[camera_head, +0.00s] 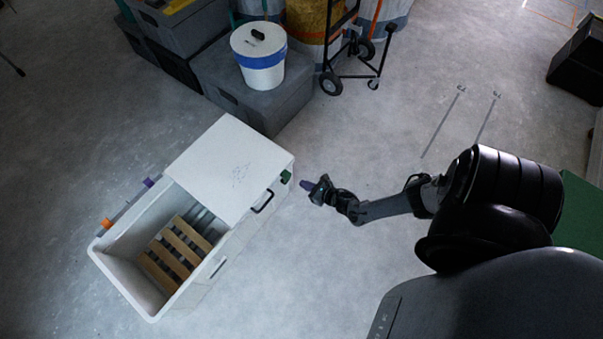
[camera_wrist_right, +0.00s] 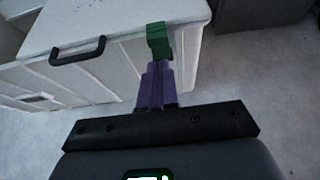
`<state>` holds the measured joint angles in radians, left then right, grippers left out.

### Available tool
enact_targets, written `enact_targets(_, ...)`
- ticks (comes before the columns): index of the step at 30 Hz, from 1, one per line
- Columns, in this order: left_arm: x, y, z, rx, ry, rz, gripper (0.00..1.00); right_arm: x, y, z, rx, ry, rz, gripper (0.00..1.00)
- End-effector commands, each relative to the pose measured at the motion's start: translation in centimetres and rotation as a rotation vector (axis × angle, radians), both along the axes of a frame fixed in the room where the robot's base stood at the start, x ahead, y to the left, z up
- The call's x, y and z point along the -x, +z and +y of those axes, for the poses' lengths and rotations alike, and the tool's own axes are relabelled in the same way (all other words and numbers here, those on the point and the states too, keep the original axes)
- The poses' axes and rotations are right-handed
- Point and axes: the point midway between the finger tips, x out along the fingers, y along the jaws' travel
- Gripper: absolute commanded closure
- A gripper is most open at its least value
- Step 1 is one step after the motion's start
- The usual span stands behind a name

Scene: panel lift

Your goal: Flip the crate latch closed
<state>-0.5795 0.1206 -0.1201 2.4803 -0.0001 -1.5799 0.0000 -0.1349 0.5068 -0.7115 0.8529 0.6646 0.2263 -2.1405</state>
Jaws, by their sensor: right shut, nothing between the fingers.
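The white crate (camera_head: 218,258) stands on the floor at left, its lid panel (camera_head: 229,165) covering the far part and the near part open. The green latch (camera_head: 286,177) is at the crate's right corner, by the lid's edge. It also shows at the rim in the right wrist view (camera_wrist_right: 159,42); I cannot tell whether it is closed. My right gripper (camera_head: 306,185) has purple fingers, shut and empty, just right of the latch with a small gap in the head view. In the wrist view the fingertips (camera_wrist_right: 155,68) point at the latch's lower end. My left gripper is out of view.
A black handle (camera_head: 263,201) is on the crate's near side. Wooden slats (camera_head: 178,249) lie inside. Orange (camera_head: 106,223) and purple (camera_head: 149,183) tabs are on its far side. A grey box (camera_head: 240,92) with a white bucket (camera_head: 259,68) stands behind. Floor right of the crate is clear.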

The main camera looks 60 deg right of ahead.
Motion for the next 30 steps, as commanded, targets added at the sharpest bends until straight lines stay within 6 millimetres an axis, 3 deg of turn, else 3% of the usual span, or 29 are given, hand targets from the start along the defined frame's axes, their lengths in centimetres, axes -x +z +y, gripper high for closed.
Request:
enact_targets(3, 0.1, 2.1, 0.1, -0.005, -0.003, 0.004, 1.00, 1.9, 2.3, 0.3, -0.001, 0.001, 0.003, 1.00)
enact_targets(12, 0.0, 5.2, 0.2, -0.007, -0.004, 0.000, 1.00, 5.5, 5.8, 1.0, -0.001, 0.000, 0.001, 1.00)
enact_targets(19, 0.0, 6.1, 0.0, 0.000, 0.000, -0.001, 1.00, 7.0, 6.9, 1.2, -0.001, 0.000, 0.001, 1.00)
enact_targets(30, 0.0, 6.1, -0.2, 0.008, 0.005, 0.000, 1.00, 7.1, 7.1, 1.2, -0.001, 0.000, -0.001, 1.00)
